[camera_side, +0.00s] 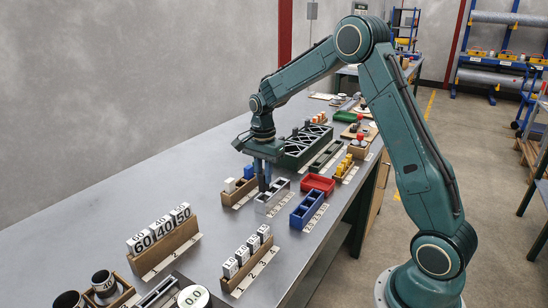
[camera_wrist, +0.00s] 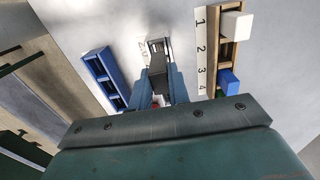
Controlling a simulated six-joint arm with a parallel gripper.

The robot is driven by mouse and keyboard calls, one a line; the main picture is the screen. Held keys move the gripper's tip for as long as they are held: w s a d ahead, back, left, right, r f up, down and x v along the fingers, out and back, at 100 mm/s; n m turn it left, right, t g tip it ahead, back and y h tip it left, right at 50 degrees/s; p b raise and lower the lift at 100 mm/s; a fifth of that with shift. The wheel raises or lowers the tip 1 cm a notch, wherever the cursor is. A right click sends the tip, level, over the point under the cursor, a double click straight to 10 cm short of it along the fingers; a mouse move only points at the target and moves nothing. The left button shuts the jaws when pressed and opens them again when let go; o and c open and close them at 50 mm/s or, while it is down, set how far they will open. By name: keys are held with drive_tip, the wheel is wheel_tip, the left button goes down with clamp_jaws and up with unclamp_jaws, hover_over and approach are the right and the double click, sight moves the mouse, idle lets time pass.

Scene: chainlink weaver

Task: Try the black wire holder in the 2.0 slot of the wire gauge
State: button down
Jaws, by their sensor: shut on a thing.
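My gripper (camera_side: 262,182) points down over the light grey slotted block (camera_side: 273,203), which I take for the wire gauge. In the wrist view my gripper (camera_wrist: 159,72) is shut on a dark piece, the black wire holder (camera_wrist: 157,62), between its blue fingers. The grey gauge (camera_wrist: 153,40) lies just beyond and under it, with a partly covered number label beside it. In the side view the fingers hide most of the holder; its dark lower end (camera_side: 262,187) is at the gauge's back-left end. I cannot tell whether it sits inside a slot or just above.
A wooden rack (camera_side: 239,195) with white and blue blocks stands close on the left. A blue tray (camera_side: 308,210) stands close on the right, a red tray (camera_side: 317,184) behind it. A dark lattice-sided crate (camera_side: 306,146) is behind my gripper. Number-block racks stand in front. Bare bench lies between.

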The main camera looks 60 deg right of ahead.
drive_tip(key=shift+f, duration=1.6)
drive_tip(key=c, duration=1.3)
unclamp_jaws()
drive_tip(key=shift+o, duration=0.2)
wheel_tip(320, 180, up, 14)
